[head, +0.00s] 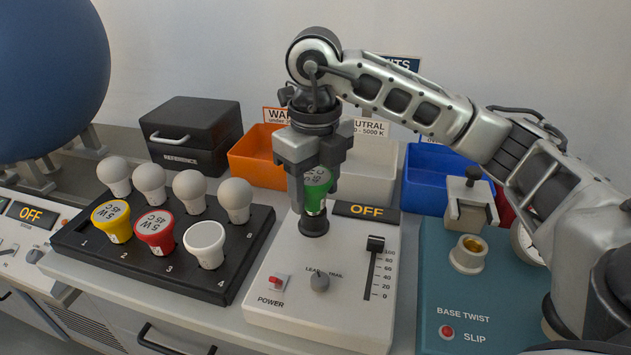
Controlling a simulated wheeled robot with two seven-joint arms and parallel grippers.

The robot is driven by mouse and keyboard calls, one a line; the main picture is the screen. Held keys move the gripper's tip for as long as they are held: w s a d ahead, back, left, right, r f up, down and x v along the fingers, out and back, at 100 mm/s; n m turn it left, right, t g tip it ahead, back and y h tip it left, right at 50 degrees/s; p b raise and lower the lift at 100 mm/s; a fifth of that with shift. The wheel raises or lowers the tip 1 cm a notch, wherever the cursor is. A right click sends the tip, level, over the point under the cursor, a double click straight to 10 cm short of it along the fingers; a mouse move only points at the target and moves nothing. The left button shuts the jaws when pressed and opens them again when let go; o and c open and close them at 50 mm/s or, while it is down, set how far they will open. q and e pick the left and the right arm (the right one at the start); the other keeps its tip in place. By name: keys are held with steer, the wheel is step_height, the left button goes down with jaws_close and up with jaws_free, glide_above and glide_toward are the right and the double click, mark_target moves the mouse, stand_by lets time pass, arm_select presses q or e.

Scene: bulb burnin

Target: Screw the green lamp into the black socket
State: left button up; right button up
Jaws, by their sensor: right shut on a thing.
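The green lamp (318,183) is upright over the black socket (313,224) on the white power unit. Its metal base is at the socket's mouth; I cannot tell how deep it sits. My right gripper (310,190) comes down from above and is shut on the green lamp, with its fingers hiding part of it. My left gripper is not in view.
A black rack (160,255) on the left holds white, yellow and red lamps. The power unit (320,325) has a switch, knob, slider and a display reading OFF. A teal base-twist fixture (470,310) stands right. Orange (255,155) and blue (435,175) bins stand behind.

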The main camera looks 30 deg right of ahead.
steer(key=shift+a, duration=0.1)
steer(key=o, duration=0.9)
steer(key=shift+c, duration=0.2)
